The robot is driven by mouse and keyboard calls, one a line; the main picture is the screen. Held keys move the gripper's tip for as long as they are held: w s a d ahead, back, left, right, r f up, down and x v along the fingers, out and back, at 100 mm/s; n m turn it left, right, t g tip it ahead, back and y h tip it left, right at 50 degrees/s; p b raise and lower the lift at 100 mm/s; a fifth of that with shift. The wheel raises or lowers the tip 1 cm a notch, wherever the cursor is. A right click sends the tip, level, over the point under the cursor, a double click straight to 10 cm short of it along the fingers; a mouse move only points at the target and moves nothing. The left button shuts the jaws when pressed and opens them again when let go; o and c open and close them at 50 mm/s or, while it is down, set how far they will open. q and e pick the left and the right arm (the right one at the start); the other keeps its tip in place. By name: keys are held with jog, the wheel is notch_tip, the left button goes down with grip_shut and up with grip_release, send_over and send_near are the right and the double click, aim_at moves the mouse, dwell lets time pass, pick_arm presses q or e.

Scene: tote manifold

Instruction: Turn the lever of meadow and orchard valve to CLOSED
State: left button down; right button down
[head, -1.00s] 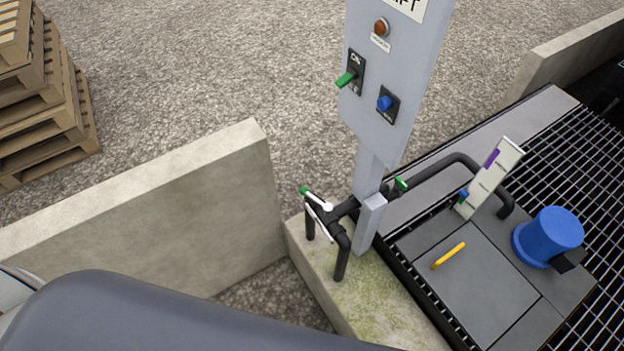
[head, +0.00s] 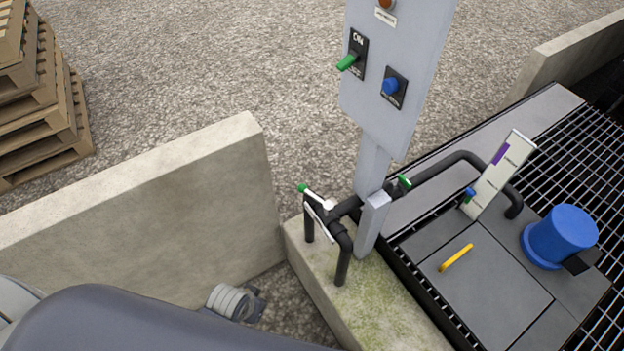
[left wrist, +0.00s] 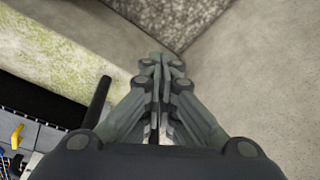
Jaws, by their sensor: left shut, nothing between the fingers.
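A black pipe manifold (head: 340,228) stands on the mossy concrete curb in the head view. A white valve lever with a green tip (head: 304,189) is on its left side, and a second green handle (head: 404,181) is right of the post. I cannot read which one is the meadow and orchard valve. My left gripper (head: 257,303) is low and left of the manifold, apart from it, partly hidden by my arm. In the left wrist view my left gripper (left wrist: 163,66) is shut and empty. My right gripper is not in view.
A grey control panel (head: 388,125) with a green switch and a blue knob rises behind the manifold. A concrete wall (head: 150,205) stands left of the gripper. A blue bucket-like object (head: 562,233) and yellow handle (head: 456,257) are on the dark deck at right.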

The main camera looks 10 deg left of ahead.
pick_arm(q)
notch_tip(320, 180, up, 15)
jog(key=t+b, duration=0.1)
jog(key=b, duration=0.3)
notch_tip(320, 180, up, 3)
jog(key=m+h, duration=0.2)
jog(key=m, duration=0.3)
send_over(315, 197)
jog(key=s, duration=0.2)
jog(key=w+a+r, duration=0.2)
jog(key=w+r, duration=0.4)
jog(key=w, duration=0.1)
jog(key=shift+m, duration=0.3)
jog(key=f, duration=0.3)
jog(key=f+p, duration=0.1)
jog(key=f, duration=0.2)
jog(key=f+p, duration=0.1)
jog(key=f, duration=0.2)
jog(key=shift+w+d+f, duration=0.15)
jog(key=shift+w+f, duration=0.05)
jog(key=shift+w, duration=0.05)
jog(key=shift+s+a+f+p, duration=0.1)
jog(key=shift+s+a+p, duration=0.1)
jog(key=shift+s+p, duration=0.1)
